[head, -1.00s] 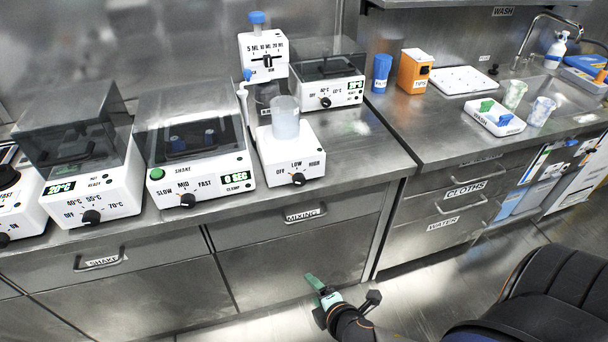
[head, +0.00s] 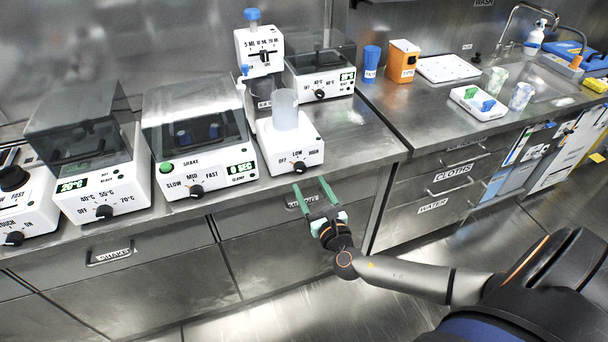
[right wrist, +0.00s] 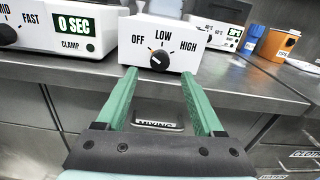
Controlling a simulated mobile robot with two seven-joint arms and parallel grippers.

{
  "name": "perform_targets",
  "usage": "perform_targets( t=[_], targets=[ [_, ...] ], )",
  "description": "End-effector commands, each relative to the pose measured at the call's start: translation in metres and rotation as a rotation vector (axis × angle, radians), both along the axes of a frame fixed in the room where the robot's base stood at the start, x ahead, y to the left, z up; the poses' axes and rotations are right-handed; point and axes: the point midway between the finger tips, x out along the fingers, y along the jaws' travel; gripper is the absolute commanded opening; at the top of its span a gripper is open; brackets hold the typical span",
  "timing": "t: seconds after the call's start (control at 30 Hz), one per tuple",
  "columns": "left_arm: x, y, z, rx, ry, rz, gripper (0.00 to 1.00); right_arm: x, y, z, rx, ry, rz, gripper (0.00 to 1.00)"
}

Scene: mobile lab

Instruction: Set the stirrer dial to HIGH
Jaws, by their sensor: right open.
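The stirrer (head: 290,148) is a white box on the bench with a clear beaker (head: 285,110) on top. Its black dial (head: 299,167) is on the front face, with OFF at left, LOW above and HIGH at right. My right gripper (head: 309,184) is open and empty, with green fingers pointing at the stirrer front. It is below and in front of the dial, not touching it. In the right wrist view the dial appears between the fingertips (right wrist: 159,74). My left gripper is out of view.
The shaker (head: 200,150) stands left of the stirrer, and a heater box (head: 322,84) stands behind it. A dispenser (head: 260,55) is behind too. The MIXING drawer handle (right wrist: 158,126) lies below the gripper. Bench top right of the stirrer is clear.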

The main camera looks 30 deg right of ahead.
Motion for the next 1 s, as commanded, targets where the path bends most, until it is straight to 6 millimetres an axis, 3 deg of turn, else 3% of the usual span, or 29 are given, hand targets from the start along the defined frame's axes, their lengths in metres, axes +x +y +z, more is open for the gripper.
perform_targets(
  t=[0.1,0.3,0.7,1.0],
  targets=[
    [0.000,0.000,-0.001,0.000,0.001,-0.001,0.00,0.023,-0.005,0.001,0.000,-0.002,-0.002,0.69],
    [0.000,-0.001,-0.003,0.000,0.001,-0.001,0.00,0.044,-0.011,0.000,0.002,-0.001,-0.001,0.69],
    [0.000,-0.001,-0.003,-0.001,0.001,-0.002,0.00,0.050,-0.012,0.000,0.003,0.000,0.000,0.68],
    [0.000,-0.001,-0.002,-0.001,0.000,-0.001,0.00,0.049,-0.012,0.000,0.003,0.000,0.000,0.34]
  ],
)
